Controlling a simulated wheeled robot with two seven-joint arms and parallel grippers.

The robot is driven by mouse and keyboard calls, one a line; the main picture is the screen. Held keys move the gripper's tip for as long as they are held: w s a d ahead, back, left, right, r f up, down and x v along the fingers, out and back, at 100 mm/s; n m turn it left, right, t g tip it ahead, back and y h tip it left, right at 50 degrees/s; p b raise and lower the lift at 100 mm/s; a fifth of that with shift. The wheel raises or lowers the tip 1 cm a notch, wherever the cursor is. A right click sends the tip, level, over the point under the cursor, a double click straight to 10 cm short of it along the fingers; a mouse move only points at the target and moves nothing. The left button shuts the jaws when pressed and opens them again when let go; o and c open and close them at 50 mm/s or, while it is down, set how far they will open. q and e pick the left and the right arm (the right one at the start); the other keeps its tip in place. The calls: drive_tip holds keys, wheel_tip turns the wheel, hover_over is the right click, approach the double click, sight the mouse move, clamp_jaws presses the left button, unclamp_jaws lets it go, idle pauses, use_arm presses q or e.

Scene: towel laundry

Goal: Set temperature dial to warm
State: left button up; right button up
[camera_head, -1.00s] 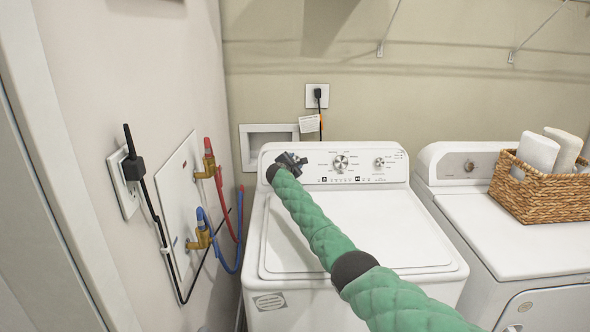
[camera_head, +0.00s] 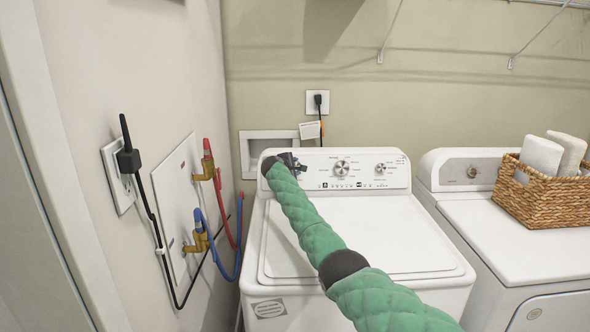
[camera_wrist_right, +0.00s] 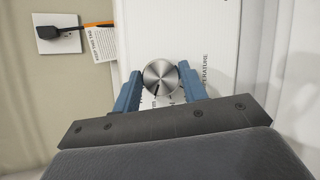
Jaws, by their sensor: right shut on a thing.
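The temperature dial (camera_wrist_right: 160,78) is a round silver knob on the washer's white control panel (camera_wrist_right: 205,35). In the right wrist view it sits between the two blue fingers of my right gripper (camera_wrist_right: 160,84), which is shut on it. A dark mark shows on the dial's lower edge. Part of the word "TEMPERATURE" shows beside it; the setting labels are mostly hidden by the fingers. In the head view my right gripper (camera_head: 290,162) is at the left end of the panel, and it hides the dial there. My left gripper is not in view.
Two other knobs, a large one (camera_head: 341,168) and a smaller one (camera_head: 380,168), are on the same panel to the right. A dryer (camera_head: 510,235) with a wicker basket (camera_head: 545,195) of rolled towels stands at the right. Hoses and valves (camera_head: 203,240) line the left wall.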

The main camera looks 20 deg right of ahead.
drive_tip(key=shift+f, duration=0.1)
drive_tip(key=o, duration=1)
drive_tip(key=shift+c, duration=0.2)
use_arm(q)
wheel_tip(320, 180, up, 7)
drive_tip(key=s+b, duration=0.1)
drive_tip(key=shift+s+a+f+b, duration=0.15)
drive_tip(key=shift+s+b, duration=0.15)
use_arm(e)
drive_tip(key=v, duration=0.7)
drive_tip(key=shift+s+a, duration=0.2)
drive_tip(key=shift+s, duration=0.05)
